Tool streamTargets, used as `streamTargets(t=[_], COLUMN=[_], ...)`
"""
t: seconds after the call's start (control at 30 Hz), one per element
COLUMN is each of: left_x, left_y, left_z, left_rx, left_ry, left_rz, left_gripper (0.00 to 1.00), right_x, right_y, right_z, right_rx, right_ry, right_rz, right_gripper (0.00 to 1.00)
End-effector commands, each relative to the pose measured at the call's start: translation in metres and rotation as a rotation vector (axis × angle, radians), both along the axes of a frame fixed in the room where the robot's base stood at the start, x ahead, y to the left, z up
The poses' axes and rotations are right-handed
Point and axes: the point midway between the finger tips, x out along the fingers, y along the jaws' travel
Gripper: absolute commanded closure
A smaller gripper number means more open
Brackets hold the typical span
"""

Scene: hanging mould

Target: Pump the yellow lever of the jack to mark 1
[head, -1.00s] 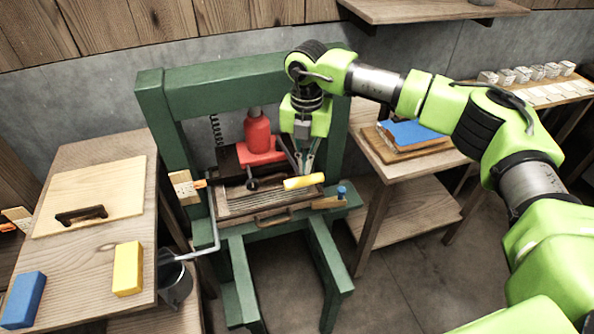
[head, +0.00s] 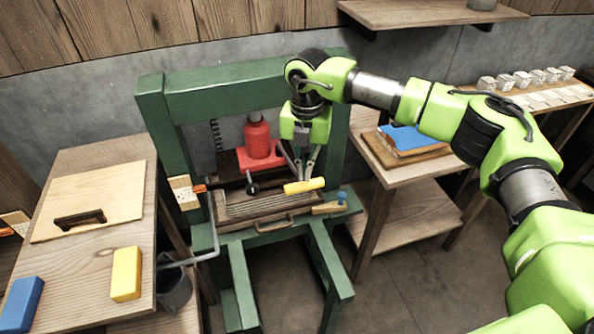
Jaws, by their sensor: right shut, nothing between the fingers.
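The red jack (head: 257,138) stands inside a green press frame (head: 225,93). Its yellow lever (head: 304,186) points out to the front right of the jack, low above the wooden mould. A white scale plate (head: 184,192) with an orange pointer (head: 199,188) is on the frame's left post; its marks are too small to read. My right gripper (head: 306,174) points down with its fingertips just above the yellow lever, shut and empty. Whether the fingertips touch the lever I cannot tell. My left gripper is not in view.
A wooden table (head: 100,240) at the left holds a board with a dark handle, a yellow block (head: 126,274) and a blue block (head: 20,305). A grey bucket (head: 174,287) stands beside it. A side table (head: 395,170) with a blue item is at the right.

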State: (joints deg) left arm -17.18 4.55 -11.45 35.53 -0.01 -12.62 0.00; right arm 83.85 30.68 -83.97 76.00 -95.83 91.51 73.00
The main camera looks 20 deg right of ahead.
Motion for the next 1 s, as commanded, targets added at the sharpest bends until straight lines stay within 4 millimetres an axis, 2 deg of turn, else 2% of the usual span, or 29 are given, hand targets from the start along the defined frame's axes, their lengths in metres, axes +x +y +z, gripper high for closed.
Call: streamTargets(t=[0.47,1.0], left_x=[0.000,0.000], left_y=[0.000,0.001], left_z=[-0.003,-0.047], left_rx=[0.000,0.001], left_ry=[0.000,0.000], left_rz=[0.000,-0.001], left_gripper=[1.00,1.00], right_x=[0.000,0.000], right_y=[0.000,0.000], right_z=[-0.004,-0.064], right_rx=[0.000,-0.001], right_ry=[0.000,0.000], right_rz=[0.000,0.000], right_gripper=[1.00,1.00])
